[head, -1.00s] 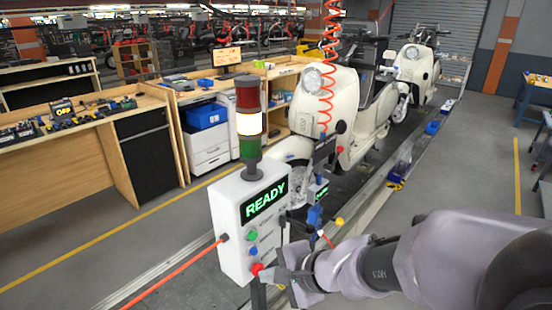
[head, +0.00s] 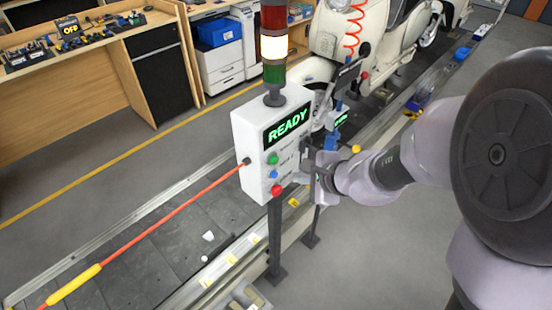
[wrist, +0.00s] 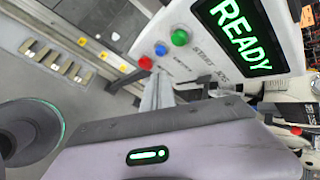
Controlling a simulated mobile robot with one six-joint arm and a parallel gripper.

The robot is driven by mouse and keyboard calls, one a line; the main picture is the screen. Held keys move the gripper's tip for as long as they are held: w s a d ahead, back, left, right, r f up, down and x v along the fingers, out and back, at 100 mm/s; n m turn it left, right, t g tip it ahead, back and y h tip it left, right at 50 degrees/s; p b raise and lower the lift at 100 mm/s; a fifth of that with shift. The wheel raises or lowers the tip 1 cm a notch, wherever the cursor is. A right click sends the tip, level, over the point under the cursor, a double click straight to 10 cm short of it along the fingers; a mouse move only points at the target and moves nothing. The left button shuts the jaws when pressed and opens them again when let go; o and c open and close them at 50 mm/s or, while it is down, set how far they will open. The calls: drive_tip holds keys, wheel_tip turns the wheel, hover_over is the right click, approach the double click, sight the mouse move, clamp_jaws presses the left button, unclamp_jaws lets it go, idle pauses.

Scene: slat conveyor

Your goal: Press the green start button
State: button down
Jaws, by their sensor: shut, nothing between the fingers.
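The green start button (head: 272,158) is on the front of a white control box (head: 246,150) on a dark post. A blue button (head: 273,174) and a red button (head: 276,190) sit below it. The box's screen reads READY in green. In the wrist view the green button (wrist: 180,37), blue button (wrist: 161,49) and red button (wrist: 145,62) show at the upper middle. My gripper (head: 303,177) is shut and empty, just right of the buttons in the head view. It seems apart from the green button. Its fingers (wrist: 158,88) point toward the panel in the wrist view.
A stack light (head: 273,47) with its white segment lit stands on the box. An orange cable (head: 170,212) runs from the box's left side. A cream scooter (head: 330,35) stands behind on the conveyor (head: 150,240). Open floor lies at front right.

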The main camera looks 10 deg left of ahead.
sight(275, 161)
drive_tip(key=shift+w+a, duration=0.7)
drive_tip(key=shift+a, duration=0.25)
drive_tip(key=shift+w+a, duration=0.7)
drive_tip(key=shift+a, duration=0.2)
drive_tip(key=shift+a, duration=0.1)
idle(0.6)
drive_tip(key=shift+w+a, duration=0.25)
